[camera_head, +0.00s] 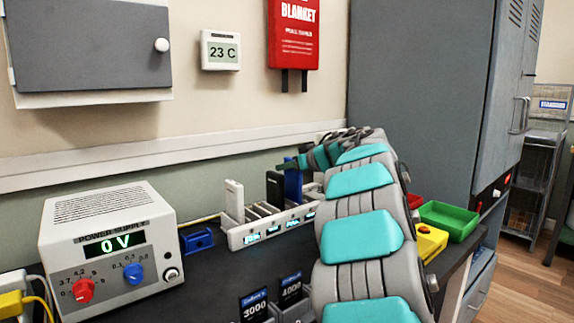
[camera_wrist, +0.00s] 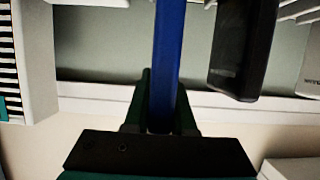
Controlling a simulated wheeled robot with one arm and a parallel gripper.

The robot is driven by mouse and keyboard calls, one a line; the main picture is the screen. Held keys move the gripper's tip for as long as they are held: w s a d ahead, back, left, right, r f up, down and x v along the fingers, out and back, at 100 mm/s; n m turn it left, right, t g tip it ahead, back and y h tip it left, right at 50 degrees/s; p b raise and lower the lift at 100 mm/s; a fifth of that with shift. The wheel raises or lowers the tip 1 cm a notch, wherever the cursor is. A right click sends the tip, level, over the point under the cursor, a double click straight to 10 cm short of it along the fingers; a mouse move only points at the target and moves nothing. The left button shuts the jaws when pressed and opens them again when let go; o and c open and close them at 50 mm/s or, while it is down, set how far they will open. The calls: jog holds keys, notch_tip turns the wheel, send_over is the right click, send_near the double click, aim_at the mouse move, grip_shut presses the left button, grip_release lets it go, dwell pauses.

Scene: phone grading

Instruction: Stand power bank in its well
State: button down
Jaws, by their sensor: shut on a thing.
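The blue power bank (camera_head: 293,180) stands roughly upright at the white rack (camera_head: 237,237), right of a black power bank (camera_head: 274,190). My gripper (camera_head: 293,163) is shut on its upper part. In the wrist view the blue power bank (camera_wrist: 168,60) runs between my two dark fingers (camera_wrist: 160,105), with the black power bank (camera_wrist: 243,50) apart from it on the right. The rack has several slots and lit cyan displays along its front. A white power bank (camera_head: 233,200) stands at its left end. I cannot tell whether the blue power bank's lower end is inside a slot.
Dark bins marked 3000 (camera_head: 254,306) and 4000 (camera_head: 290,289) stand in front. Green (camera_head: 449,219) and yellow (camera_head: 430,240) trays are on the right. The wall is close behind.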

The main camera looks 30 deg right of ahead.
aim_at(301, 173)
jog(key=shift+f, duration=0.9)
jog(key=shift+f, duration=0.3)
jog(key=shift+f, duration=0.2)
dwell(0.4)
jog(key=c, duration=0.7)
grip_release()
jog(key=shift+o, duration=0.2)
jog(key=v, duration=0.7)
jog(key=shift+s, duration=0.4)
